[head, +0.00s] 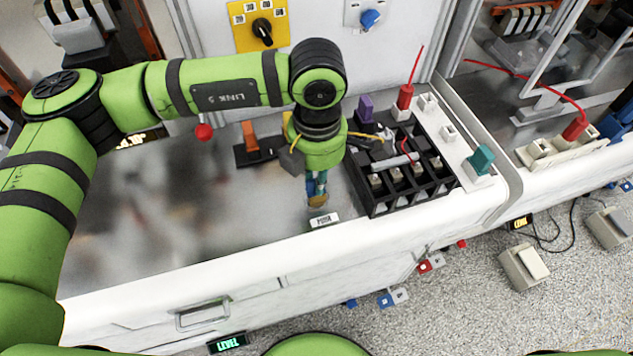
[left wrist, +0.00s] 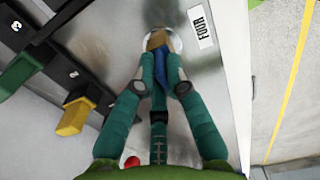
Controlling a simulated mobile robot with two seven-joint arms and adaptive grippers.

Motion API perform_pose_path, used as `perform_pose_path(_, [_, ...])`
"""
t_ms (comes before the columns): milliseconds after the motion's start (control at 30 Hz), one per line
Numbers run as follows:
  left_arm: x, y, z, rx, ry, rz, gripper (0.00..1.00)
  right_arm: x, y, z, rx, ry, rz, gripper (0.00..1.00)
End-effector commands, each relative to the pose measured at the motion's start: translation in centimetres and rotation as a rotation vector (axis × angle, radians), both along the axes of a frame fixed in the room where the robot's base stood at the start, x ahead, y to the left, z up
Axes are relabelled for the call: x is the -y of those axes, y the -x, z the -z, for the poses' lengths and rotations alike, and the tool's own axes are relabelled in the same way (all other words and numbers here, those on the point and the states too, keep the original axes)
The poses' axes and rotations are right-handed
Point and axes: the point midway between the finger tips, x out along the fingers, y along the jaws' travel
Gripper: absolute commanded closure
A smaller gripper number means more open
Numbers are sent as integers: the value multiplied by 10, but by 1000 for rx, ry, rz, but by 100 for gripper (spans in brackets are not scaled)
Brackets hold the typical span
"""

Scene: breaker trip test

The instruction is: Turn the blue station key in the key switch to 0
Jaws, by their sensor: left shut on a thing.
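My left gripper (head: 317,200) points down over the metal bench top, beside the FOUR label (head: 323,220). In the left wrist view, the gripper's teal fingers (left wrist: 162,82) are shut on a narrow blue thing with a tan end (left wrist: 157,40). The tan end lies over a round pale disc; I cannot tell whether it touches. The fingers hide much of the held thing, and I cannot tell for sure that it is the key. A blue knob (head: 370,18) sits on a white plate on the back panel, apart from the gripper. My right gripper is not in view.
A yellow plate with a black rotary knob (head: 262,30) is on the back panel. A black rack (head: 408,190) with several blocks stands right of the gripper. An orange upright piece (head: 250,137) stands on a black base to the left. The front-left bench top is clear.

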Motion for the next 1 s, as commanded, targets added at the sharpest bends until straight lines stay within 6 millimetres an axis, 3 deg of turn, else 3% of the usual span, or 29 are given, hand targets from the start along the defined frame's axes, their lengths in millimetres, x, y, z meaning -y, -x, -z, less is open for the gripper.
perform_pose_path(533, [0, 5, 4, -15, -6, 0, 100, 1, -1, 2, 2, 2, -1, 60])
perform_pose_path(1000, [-1, 5, 4, -15, -7, -170, 100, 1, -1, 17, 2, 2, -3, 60])
